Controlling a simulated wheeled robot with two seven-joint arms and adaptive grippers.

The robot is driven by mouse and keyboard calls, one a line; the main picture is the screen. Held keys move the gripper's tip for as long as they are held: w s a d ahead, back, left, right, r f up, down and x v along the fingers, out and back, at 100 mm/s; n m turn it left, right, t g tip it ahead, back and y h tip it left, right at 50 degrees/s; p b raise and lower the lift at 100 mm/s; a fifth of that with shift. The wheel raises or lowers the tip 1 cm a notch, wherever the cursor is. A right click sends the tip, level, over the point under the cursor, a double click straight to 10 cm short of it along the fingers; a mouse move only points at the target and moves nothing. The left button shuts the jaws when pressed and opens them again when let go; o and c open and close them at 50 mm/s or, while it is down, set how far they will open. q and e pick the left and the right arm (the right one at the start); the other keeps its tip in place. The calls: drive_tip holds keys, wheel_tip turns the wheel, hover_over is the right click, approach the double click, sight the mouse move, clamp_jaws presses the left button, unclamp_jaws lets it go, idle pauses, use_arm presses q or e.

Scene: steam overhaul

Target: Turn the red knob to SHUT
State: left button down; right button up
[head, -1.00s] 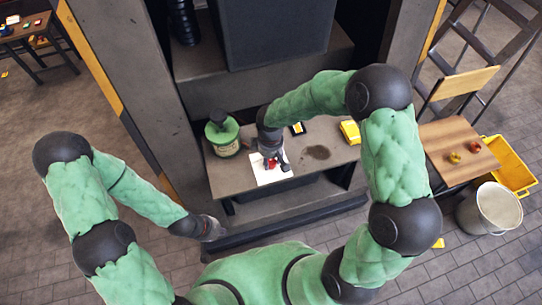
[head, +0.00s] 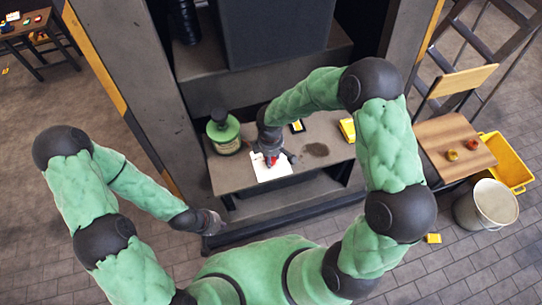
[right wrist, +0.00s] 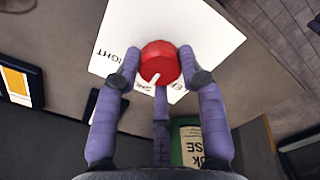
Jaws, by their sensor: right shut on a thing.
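The red knob (right wrist: 160,63) stands on a white plate (right wrist: 200,30) with dark lettering. A white pointer line on the knob points down and slightly left in the right wrist view. The lettering is upside down there and partly hidden; "RIGHT" reads at the left, while a word below the knob is partly covered. My right gripper (right wrist: 160,80) is closed around the knob, with fingers at both sides and one below. In the head view the right gripper (head: 272,156) mostly covers the knob. My left gripper (head: 213,222) hangs low in front of the bench, away from the knob; its fingers are unclear.
The plate lies on a grey bench (head: 235,178). A green container (head: 223,133) stands left of it; a yellow item (head: 347,130) and a dark-framed yellow card (head: 297,126) lie to the right. A stool, bucket (head: 487,205) and yellow crate (head: 512,175) stand farther right.

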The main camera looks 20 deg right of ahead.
drive_tip(key=shift+w+a+r, duration=0.1)
drive_tip(key=shift+w, duration=0.1)
drive_tip(key=o, duration=1.1)
drive_tip(key=shift+o, duration=0.2)
drive_tip(key=shift+a, duration=0.1)
drive_tip(key=shift+s, duration=0.1)
wheel_tip(320, 180, up, 12)
